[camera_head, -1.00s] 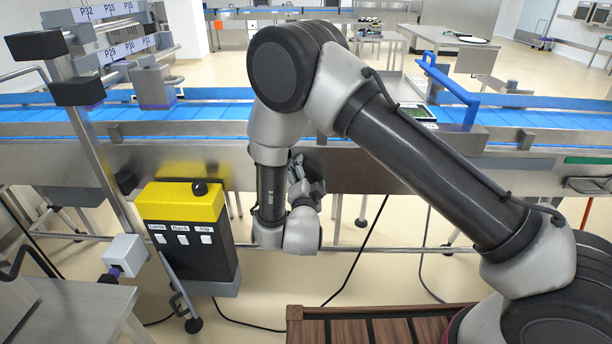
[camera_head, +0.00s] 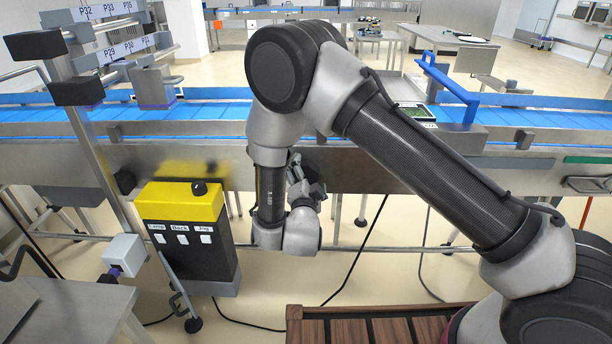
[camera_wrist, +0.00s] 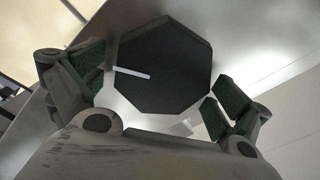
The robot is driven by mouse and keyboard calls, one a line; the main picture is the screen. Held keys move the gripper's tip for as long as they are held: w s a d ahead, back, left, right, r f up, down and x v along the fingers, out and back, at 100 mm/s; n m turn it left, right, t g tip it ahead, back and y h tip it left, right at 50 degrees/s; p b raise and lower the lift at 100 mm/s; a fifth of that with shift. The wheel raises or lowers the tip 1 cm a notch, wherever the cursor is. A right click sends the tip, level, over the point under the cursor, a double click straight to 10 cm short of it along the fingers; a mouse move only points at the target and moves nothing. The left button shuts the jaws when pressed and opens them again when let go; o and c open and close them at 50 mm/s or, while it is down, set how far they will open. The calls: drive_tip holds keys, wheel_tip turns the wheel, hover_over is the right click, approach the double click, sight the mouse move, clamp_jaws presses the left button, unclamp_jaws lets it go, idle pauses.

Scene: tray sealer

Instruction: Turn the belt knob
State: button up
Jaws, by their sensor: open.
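A black, many-sided knob (camera_wrist: 172,58) with a white pointer line fills the middle of the wrist view, on a pale metal face. The pointer line lies nearly level and points left. My gripper (camera_wrist: 157,88) is open, with one green-padded finger to the left of the knob and the other to its lower right. Gaps show between both pads and the knob. In the head view my gripper (camera_head: 307,186) is at the front side of the conveyor (camera_head: 400,160). The knob is mostly hidden there behind my gripper and wrist.
A yellow and black control box (camera_head: 185,225) with a black top knob and several labelled switches stands left of my gripper. A wooden slatted surface (camera_head: 375,312) is at the bottom. Cables lie on the floor below the conveyor.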

drive_tip(key=s, duration=0.7)
drive_tip(key=shift+s+a, duration=0.1)
